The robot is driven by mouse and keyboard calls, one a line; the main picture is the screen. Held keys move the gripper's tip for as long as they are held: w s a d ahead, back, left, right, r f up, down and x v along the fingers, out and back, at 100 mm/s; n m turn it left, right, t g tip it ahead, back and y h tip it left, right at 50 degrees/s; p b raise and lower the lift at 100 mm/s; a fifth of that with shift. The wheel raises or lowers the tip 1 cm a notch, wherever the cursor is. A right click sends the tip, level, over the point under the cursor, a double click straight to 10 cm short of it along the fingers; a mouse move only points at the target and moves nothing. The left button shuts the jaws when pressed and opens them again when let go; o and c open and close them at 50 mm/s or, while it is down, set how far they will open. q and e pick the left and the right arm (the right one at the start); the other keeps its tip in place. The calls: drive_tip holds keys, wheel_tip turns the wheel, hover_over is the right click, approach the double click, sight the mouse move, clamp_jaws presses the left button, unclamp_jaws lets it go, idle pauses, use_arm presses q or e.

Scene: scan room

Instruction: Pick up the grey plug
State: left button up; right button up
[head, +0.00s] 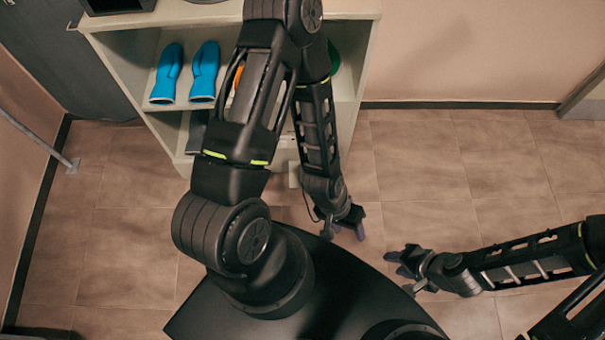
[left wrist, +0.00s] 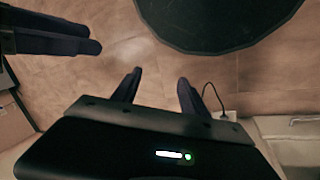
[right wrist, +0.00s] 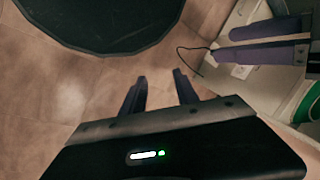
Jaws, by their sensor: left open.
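A small pale block at the end of a thin dark cable, which looks like the grey plug, shows in the left wrist view (left wrist: 231,115) low by the cabinet. It also shows in the right wrist view (right wrist: 214,46) and, partly hidden by my arm, in the head view (head: 294,176). It is too small to make out clearly. My left gripper (head: 348,230) is open and empty, pointing down over the floor in front of the cabinet, apart from the plug. My right gripper (head: 396,263) is open and empty, further right and farther from the plug.
A pale open cabinet (head: 130,62) stands at the back, with blue gloves (head: 186,75) on a shelf and a green round thing (head: 333,57) partly hidden. A wall is behind. The tiled floor (head: 455,165) to the right is clear. My two grippers are close together.

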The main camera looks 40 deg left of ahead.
use_arm(q)
drive_tip(key=w+a+f+n+y+b, duration=0.1)
drive_tip(key=w+a+f+b, duration=0.3)
drive_tip(key=f, duration=0.3)
drive_tip(key=w+a+f+n+y+b, duration=0.1)
drive_tip(key=w+a+f+b, duration=0.1)
drive_tip(key=a+f+b, duration=0.35)
drive_tip(key=n+y+b, duration=0.3)
drive_tip(key=n+b, duration=0.1)
drive_tip(key=b, duration=1.8)
hover_over(302, 172)
drive_tip(key=s+d, duration=0.1)
wheel_tip(302, 172, down, 18)
drive_tip(key=shift+r, duration=0.1)
drive_tip(key=shift+a+r, duration=0.1)
drive_tip(key=shift+r, duration=0.1)
use_arm(e)
wheel_tip(302, 172, down, 32)
drive_tip(key=w+d, duration=0.1)
drive_tip(key=w, duration=0.1)
drive_tip(key=shift+d+t, duration=0.3)
drive_tip(key=shift+d, duration=0.1)
use_arm(q)
drive_tip(key=shift+w+a+f+b, duration=0.15)
drive_tip(key=shift+f+b, duration=0.3)
drive_tip(key=shift+f, duration=0.9)
use_arm(e)
drive_tip(key=shift+w+f, duration=0.15)
drive_tip(key=shift+f, duration=0.5)
